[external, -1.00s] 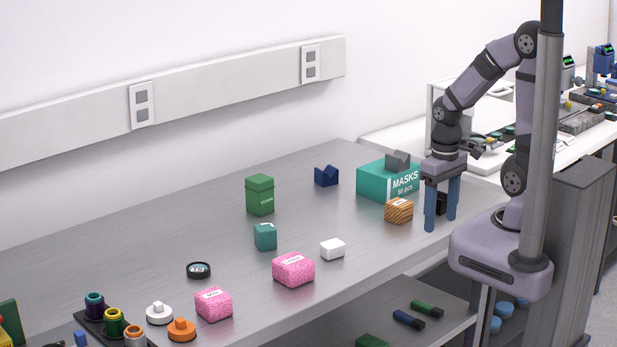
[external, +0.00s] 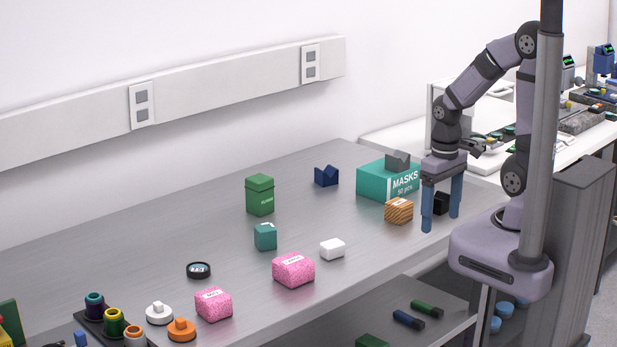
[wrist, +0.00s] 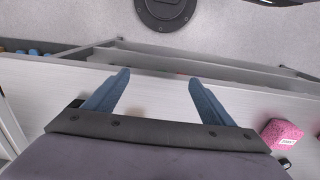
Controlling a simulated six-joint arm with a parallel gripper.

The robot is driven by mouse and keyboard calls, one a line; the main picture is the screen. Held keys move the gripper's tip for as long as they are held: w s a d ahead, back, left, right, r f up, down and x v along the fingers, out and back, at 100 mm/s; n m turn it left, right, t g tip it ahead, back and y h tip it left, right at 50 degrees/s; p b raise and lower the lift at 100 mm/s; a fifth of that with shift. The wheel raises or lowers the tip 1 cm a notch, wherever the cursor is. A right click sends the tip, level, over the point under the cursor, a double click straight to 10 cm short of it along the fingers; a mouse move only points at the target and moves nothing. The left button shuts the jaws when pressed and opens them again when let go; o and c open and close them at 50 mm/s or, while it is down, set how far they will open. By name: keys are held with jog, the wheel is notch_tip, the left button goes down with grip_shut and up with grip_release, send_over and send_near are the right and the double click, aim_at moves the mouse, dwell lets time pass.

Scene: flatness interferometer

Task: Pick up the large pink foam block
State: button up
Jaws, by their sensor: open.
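Two pink speckled foam blocks with white labels stand on the grey table in the external view. The larger pink foam block (external: 294,270) is near the table's front edge at the middle, and the smaller pink block (external: 214,304) is left of it. One pink block (wrist: 282,134) shows at the right edge of the wrist view; I cannot tell which of the two it is. My gripper (external: 441,227) is open and empty, pointing down at the table's right end, well right of both pink blocks. In the wrist view its blue fingers (wrist: 158,85) are spread apart with nothing between them.
A wood-grain block (external: 399,211), a black block (external: 441,203) and a teal masks box (external: 375,182) stand near my gripper. A white block (external: 332,249) sits right of the larger pink block. A teal block (external: 265,236) stands behind it, with a green box (external: 260,195) farther back.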

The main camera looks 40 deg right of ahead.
notch_tip(320, 180, up, 4)
jog(key=w+a+n+t+h+b, duration=0.1)
jog(key=w+a+n+t+h, duration=0.4)
jog(key=a+n, duration=0.5)
jog(key=w+a+n+t+h+b, duration=0.2)
jog(key=w+a+n+t+h, duration=0.3)
jog(key=n, duration=1)
jog(key=s+a+n+t+y, duration=0.3)
jog(key=a+n+t+y, duration=0.15)
jog(key=a, duration=0.65)
jog(key=s+a+n+t+y, duration=0.2)
jog(key=a+n+t+y, duration=0.3)
jog(key=a, duration=0.5)
jog(key=g, duration=0.2)
send_near(293, 260)
jog(key=w, duration=0.1)
jog(key=w+n, duration=0.1)
jog(key=shift+w+a+f+t+h, duration=0.15)
jog(key=shift+w+t+h, duration=0.1)
jog(key=shift+w, duration=0.05)
jog(key=shift+f, duration=0.3)
jog(key=shift+w+d+r+p, duration=0.15)
jog(key=shift+w+p, duration=0.75)
jog(key=shift+w, duration=0.75)
jog(key=shift+w+d+r+p, duration=0.15)
jog(key=shift+w+p, duration=0.7)
jog(key=shift+w, duration=0.85)
jog(key=shift+w+f, duration=0.2)
jog(key=shift+w, duration=0.15)
